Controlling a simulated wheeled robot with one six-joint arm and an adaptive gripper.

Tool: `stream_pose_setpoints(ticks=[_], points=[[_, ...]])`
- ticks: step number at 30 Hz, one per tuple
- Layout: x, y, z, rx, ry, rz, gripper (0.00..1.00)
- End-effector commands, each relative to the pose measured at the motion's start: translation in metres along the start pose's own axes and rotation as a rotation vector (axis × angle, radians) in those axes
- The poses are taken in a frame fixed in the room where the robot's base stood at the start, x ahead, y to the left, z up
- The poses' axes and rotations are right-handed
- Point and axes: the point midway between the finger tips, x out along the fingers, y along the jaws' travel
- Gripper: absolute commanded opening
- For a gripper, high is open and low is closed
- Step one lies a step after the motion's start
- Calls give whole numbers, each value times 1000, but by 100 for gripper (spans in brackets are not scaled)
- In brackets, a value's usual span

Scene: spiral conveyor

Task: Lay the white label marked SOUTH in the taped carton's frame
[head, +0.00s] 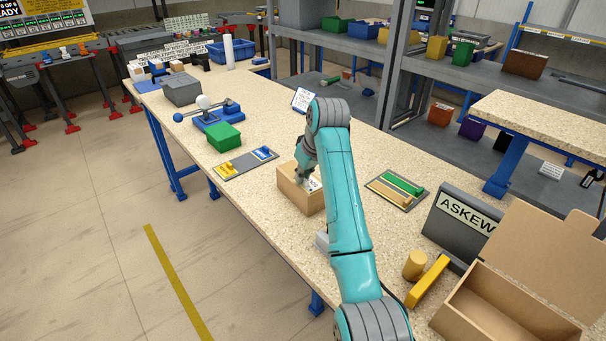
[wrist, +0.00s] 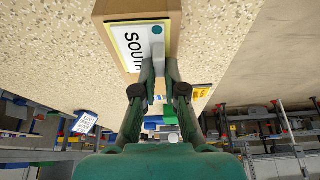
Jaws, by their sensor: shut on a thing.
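The white label marked SOUTH (wrist: 136,44) shows in the wrist view, with dark letters, a teal dot and a yellow edge around it. My gripper (wrist: 159,68) is shut on a grey tab at the label. The cardboard carton (head: 296,197) stands on the bench under my gripper in the head view; its brown side (wrist: 135,9) also shows in the wrist view. The label lies over the carton's face; I cannot tell whether it touches or sits inside the frame. My fingers and wrist cover part of the carton's top in the head view.
A grey tray with yellow and blue pieces (head: 246,163) lies left of the carton. A tray with green and tan strips (head: 397,191) lies to the right. An ASKEW sign (head: 466,212) and an open cardboard box (head: 506,307) stand at the near right.

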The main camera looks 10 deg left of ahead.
Motion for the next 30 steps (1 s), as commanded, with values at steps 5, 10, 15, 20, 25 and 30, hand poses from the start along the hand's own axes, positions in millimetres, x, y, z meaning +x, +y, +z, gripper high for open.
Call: stream_pose_setpoints(ticks=[5, 10, 15, 20, 25, 30], points=[[1, 0, 1, 0, -2, -1, 39], [1, 0, 1, 0, -2, -1, 39], [-4, 0, 0, 0, -1, 0, 39], [-24, 1, 0, 0, 1, 1, 39], [-50, 1, 0, 0, -1, 0, 39], [-69, 0, 0, 1, -1, 0, 39]])
